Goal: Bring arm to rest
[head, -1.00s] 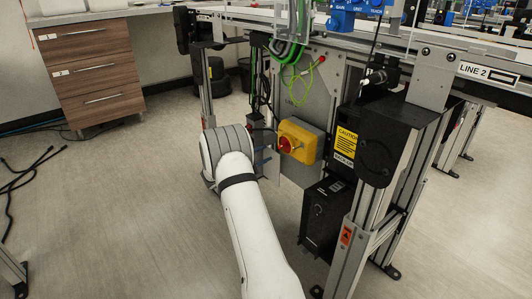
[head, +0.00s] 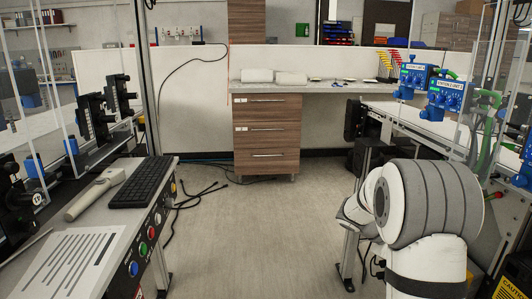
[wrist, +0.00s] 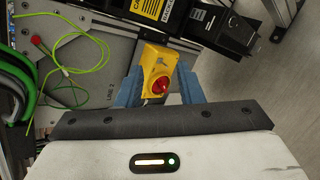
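In the wrist view my gripper (wrist: 160,88) has its two blue fingers spread apart, with a gap between them. A yellow switch box (wrist: 157,66) with a red rotary knob (wrist: 162,84) appears in that gap, in front of the conveyor's grey panel (wrist: 98,88). I see no finger clearly closed on the knob; whether they touch the box cannot be told. In the head view my white arm with its grey-banded joint fills the lower right and my gripper is hidden.
The conveyor frame (head: 402,132) with blue sensor units (head: 445,97) stands close on the right. A bench with a keyboard (head: 143,182) and push buttons is on the left. Wooden drawers (head: 267,136) stand at the back. The floor between (head: 262,235) is mostly clear, with black cables (head: 196,194) at left.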

